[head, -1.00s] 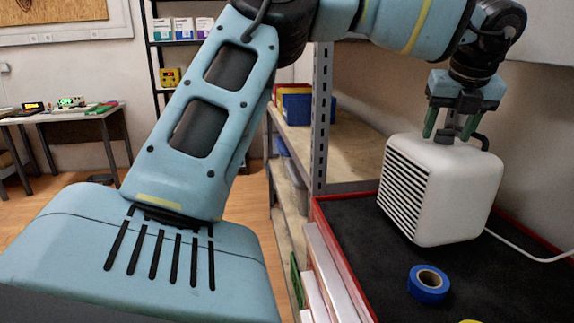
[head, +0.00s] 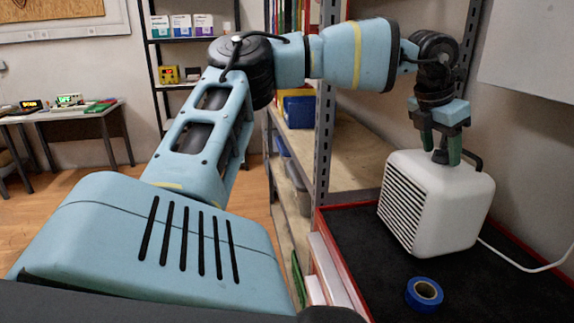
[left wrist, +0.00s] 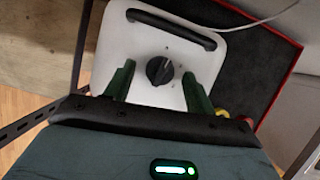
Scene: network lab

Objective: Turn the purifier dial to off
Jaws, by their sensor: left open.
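The white purifier (head: 436,205) stands on a black, red-edged surface, its slatted grille facing left in the head view. Its black dial (left wrist: 160,71) sits on the top face in the left wrist view, beside small marks and a black carry handle (left wrist: 171,27). In the head view the dial is mostly hidden by my gripper. My left gripper (head: 440,158) points down over the purifier's top. In the left wrist view its two green fingers (left wrist: 158,85) are apart, one on each side of the dial, without visible contact. My right gripper is not in view.
A blue tape roll (head: 425,293) lies on the black surface in front of the purifier. A white cord (head: 520,262) runs right from the purifier. A metal shelf post (head: 323,130) stands left of it. Shelves with blue bins (head: 298,110) are behind.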

